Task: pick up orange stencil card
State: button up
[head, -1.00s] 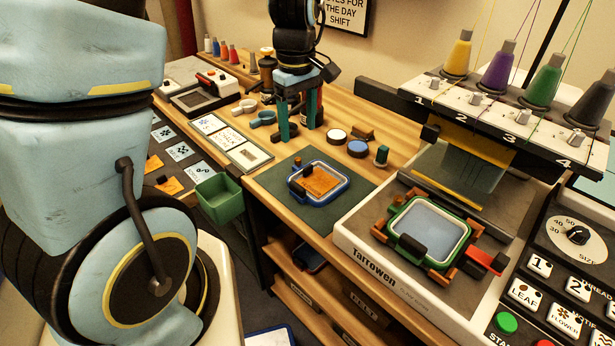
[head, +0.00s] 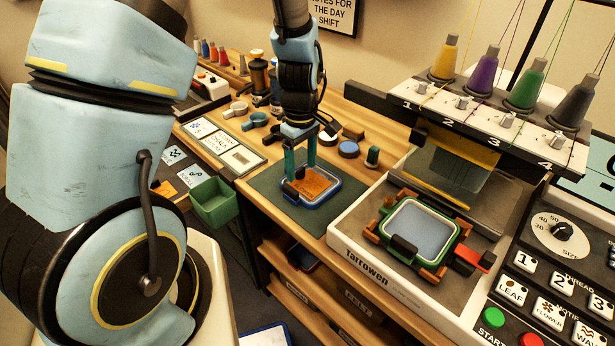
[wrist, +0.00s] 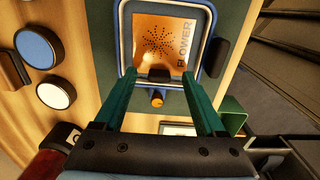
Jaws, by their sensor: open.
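The orange stencil card (head: 312,181) lies inside a blue-rimmed hoop (head: 320,203) on the dark green mat (head: 268,187). In the wrist view the card (wrist: 150,52) shows a dotted flower pattern and the word FLOWER. A dark grip block (wrist: 159,75) stands at the card's near edge. My gripper (head: 301,172) is open and points down over the hoop. In the wrist view its green fingers (wrist: 162,82) stand apart, on either side of the dark block, with nothing between them held. Whether the fingertips touch the hoop I cannot tell.
A green-rimmed hoop (head: 424,226) sits on the embroidery machine (head: 352,225) at right. A green bin (head: 213,203) hangs at the table's front edge.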

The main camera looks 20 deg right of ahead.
jog(key=shift+f, duration=0.7)
jog(key=shift+c, duration=0.2)
grip_shut()
